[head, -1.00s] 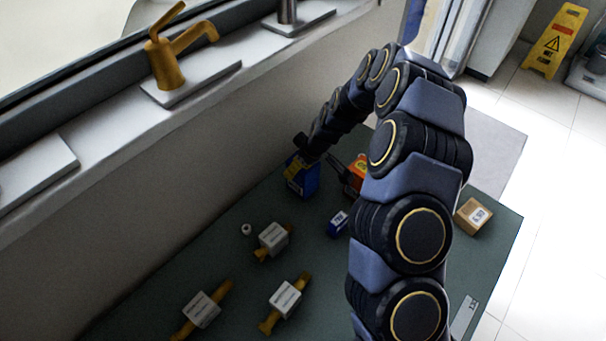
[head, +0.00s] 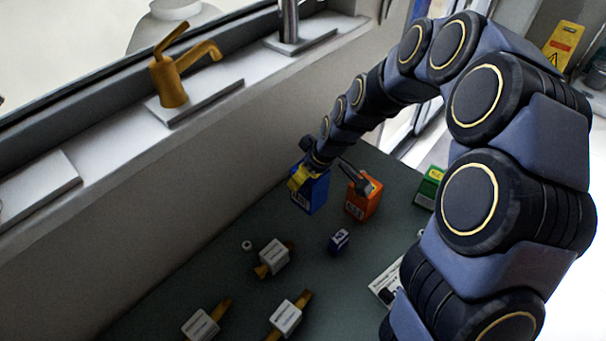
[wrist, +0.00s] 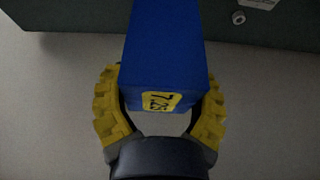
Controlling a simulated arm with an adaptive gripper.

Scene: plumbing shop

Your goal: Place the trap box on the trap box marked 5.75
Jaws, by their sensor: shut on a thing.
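My gripper (head: 301,180) has yellow fingers shut on a tall blue box (head: 317,196) near the wall. In the wrist view the gripper (wrist: 162,74) has a finger on each side of the blue box (wrist: 165,42), whose yellow label reads 7.25. An orange box (head: 362,200) stands to its right, with a dark thing across its top. A green box with a yellow label (head: 429,187) is farther right, partly behind my arm. I cannot make out a 5.75 marking on any box. I cannot tell whether the held box touches the table.
Several yellow fittings with white tags (head: 273,256) lie at the front left. A wall and a ledge with a yellow tap (head: 171,82) border the left.

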